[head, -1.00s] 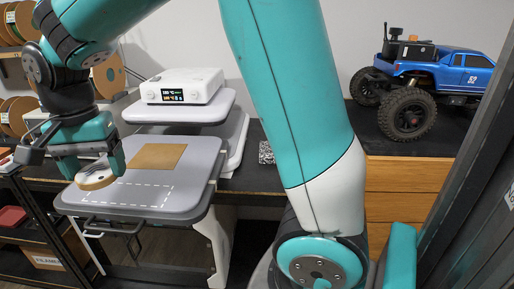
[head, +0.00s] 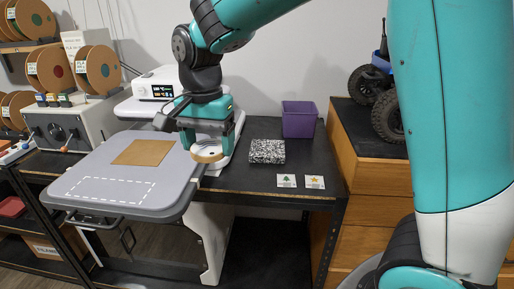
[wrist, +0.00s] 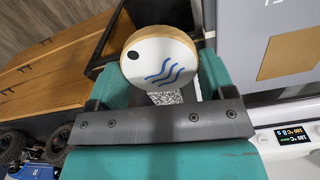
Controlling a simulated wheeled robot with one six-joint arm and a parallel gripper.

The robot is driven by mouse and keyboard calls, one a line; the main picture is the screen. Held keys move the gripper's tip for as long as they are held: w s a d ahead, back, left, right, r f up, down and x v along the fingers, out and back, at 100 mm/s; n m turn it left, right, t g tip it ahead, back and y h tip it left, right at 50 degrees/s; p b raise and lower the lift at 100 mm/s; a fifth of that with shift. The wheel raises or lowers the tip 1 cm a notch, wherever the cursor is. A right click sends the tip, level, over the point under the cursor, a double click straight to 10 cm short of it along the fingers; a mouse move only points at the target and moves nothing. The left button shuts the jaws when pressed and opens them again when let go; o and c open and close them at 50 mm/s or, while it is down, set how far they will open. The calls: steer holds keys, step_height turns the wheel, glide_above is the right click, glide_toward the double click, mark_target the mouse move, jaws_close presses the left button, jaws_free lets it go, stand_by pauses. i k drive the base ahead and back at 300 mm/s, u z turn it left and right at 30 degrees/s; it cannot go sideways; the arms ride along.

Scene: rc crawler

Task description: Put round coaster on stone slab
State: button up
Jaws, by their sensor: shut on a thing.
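The round coaster (head: 207,154) has a pale wooden rim and hangs in my gripper (head: 208,148), which is shut on it. In the wrist view the coaster (wrist: 158,58) shows a white face with blue wavy lines and a black dot, held between the teal fingers. The stone slab (head: 267,151) is a speckled black-and-white block lying on the dark bench, to the right of my gripper in the head view. Part of the slab (wrist: 165,97) also shows behind the coaster in the wrist view.
A grey platform (head: 110,190) with a brown square (head: 143,152) is left of my gripper. A purple bin (head: 298,119) stands behind the slab. Two small cards, a tree card (head: 287,181) and a star card (head: 315,182), lie in front of it. A wooden cabinet (head: 370,160) stands at right.

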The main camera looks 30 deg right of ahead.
mark_target(268, 148)
steer(key=z, duration=0.1)
steer(key=i, duration=1)
steer(key=z, duration=0.85)
